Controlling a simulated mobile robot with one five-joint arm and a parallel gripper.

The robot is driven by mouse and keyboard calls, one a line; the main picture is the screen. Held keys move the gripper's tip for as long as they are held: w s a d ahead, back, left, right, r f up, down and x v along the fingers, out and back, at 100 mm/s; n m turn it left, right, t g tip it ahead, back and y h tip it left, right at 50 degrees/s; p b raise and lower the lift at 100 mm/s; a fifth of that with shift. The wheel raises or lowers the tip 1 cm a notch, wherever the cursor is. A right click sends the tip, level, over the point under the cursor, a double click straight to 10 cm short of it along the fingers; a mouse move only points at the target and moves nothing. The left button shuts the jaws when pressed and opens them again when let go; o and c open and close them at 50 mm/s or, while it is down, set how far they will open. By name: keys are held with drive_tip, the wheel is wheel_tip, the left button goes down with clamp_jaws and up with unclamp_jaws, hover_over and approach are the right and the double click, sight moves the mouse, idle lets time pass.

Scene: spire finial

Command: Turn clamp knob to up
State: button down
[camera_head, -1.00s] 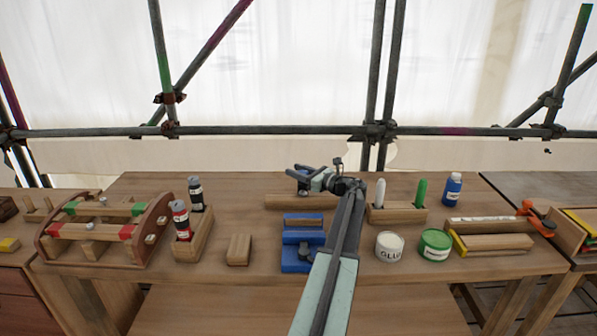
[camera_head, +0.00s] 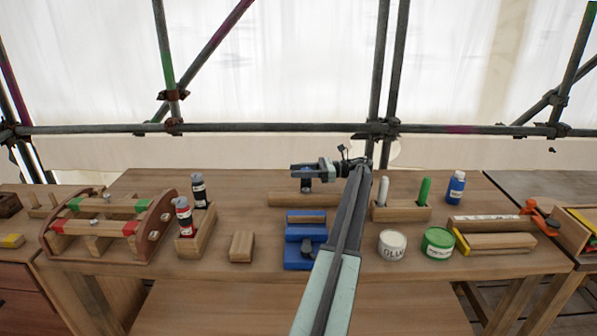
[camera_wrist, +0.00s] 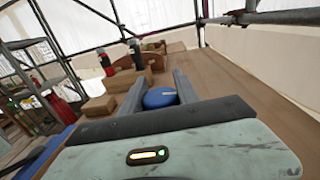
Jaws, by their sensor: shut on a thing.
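A blue clamp (camera_head: 304,222) stands on the bench in the middle. A dark knob (camera_head: 307,248) shows on its front part, and I cannot tell exactly which way it points. My gripper (camera_head: 303,172) is behind the clamp, above the bench, shut on a blue round piece (camera_head: 306,186). My gripper is apart from the dark knob.
A long wooden block (camera_head: 290,199) lies behind the clamp, below my gripper. A small wooden block (camera_head: 242,246) is left. A glue tin (camera_head: 392,245) and green tin (camera_head: 438,242) stand right. Scaffold poles (camera_head: 380,80) rise behind the bench.

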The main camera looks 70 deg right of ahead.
drive_tip(key=shift+a+y, duration=0.1)
drive_tip(key=shift+y, duration=0.2)
drive_tip(key=c, duration=0.9)
unclamp_jaws()
